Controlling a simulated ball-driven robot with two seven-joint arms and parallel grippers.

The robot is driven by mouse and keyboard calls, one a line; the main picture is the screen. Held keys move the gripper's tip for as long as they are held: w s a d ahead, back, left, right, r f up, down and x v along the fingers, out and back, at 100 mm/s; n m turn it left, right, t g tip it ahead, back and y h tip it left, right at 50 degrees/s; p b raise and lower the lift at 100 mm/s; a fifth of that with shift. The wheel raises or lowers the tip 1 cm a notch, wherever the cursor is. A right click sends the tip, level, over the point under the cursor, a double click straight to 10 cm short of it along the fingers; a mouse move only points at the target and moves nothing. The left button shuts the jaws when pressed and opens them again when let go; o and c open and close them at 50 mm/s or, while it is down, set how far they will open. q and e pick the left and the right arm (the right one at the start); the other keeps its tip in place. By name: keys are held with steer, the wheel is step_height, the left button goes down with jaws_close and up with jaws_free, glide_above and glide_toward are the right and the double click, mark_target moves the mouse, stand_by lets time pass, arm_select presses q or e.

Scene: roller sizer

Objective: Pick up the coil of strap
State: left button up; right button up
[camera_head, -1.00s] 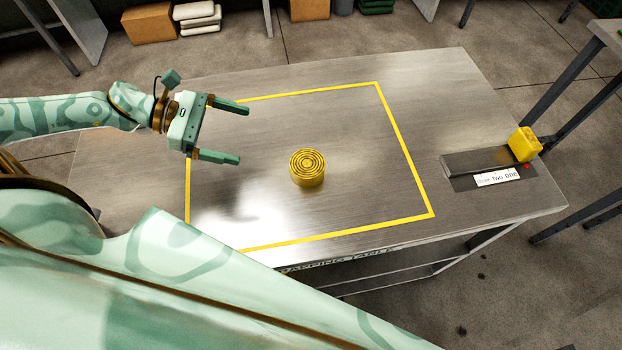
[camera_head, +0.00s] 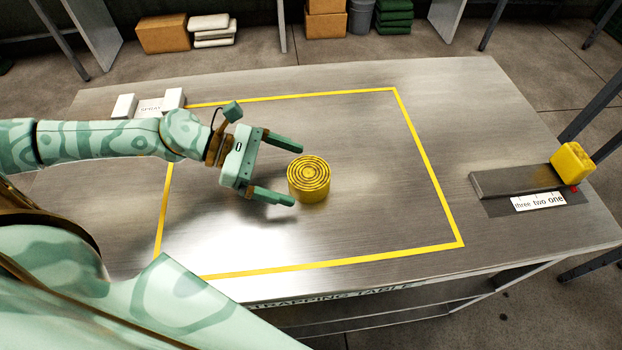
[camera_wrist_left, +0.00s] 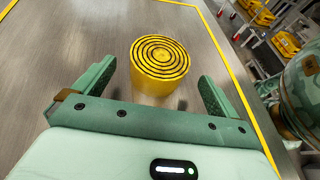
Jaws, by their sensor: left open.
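The coil of strap (camera_head: 309,180) is a short yellow cylinder with dark rings on top. It stands upright on the metal table (camera_head: 390,225), inside a yellow outlined rectangle. My left gripper (camera_head: 299,174) is open, with its two fingers pointing right toward the coil. The coil is at or just beyond the fingertips; I cannot tell if they touch it. In the left wrist view the coil (camera_wrist_left: 159,62) stands ahead of the open left gripper (camera_wrist_left: 155,75), lined up between its fingers. My right gripper is not in view.
At the table's right is a grey bar with a yellow block (camera_head: 572,162) and a label (camera_head: 538,202) reading "three two one". White blocks (camera_head: 150,105) stand at the back left. Boxes (camera_head: 162,34) lie on the floor behind. The table around the coil is clear.

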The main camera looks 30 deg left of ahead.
mark_target(308, 176)
arm_select(q)
steer(key=b+x, duration=0.1)
steer(key=x, duration=0.4)
steer(key=shift+w+f, duration=0.1)
steer(key=shift+f, duration=0.1)
steer(key=c, duration=1.1)
